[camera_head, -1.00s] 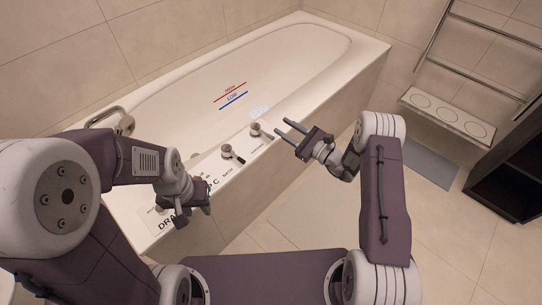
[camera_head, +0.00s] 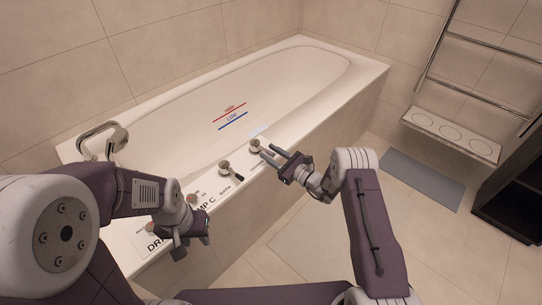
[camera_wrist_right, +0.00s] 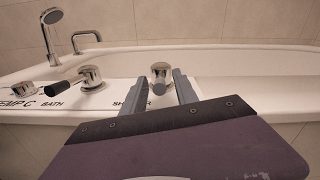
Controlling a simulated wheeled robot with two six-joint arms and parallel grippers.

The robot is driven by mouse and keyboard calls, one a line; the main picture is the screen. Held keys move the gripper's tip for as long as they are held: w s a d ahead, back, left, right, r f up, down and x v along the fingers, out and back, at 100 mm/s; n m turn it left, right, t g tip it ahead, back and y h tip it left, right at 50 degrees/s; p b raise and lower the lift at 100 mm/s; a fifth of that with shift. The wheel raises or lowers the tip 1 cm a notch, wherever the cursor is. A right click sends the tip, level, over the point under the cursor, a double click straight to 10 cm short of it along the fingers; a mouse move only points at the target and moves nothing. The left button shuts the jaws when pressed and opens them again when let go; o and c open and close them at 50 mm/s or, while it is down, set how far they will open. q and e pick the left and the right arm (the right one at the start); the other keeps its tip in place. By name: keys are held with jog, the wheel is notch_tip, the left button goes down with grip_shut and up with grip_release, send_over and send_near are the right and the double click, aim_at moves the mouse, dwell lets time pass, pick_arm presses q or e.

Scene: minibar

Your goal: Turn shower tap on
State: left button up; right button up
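The shower tap (camera_head: 255,146) is a round chrome knob on the bathtub's front rim, the furthest along the row of controls. In the right wrist view the knob (camera_wrist_right: 160,74) shows between my two finger tips, with the partly hidden "SHOWER" label in front of it. My right gripper (camera_head: 268,155) is open, its fingers pointing at the knob from just short of it; I cannot tell whether they touch it. My left gripper (camera_head: 190,236) hangs over the near end of the rim, by the drain label; its fingers are not clear.
The bath tap (camera_head: 226,169) with a dark lever stands beside the shower tap; it also shows in the right wrist view (camera_wrist_right: 90,76). A hand shower (camera_wrist_right: 53,32) and spout (camera_wrist_right: 86,40) are behind. The bathtub (camera_head: 325,105) borders free floor on the right.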

grip_shut()
dwell(1.4)
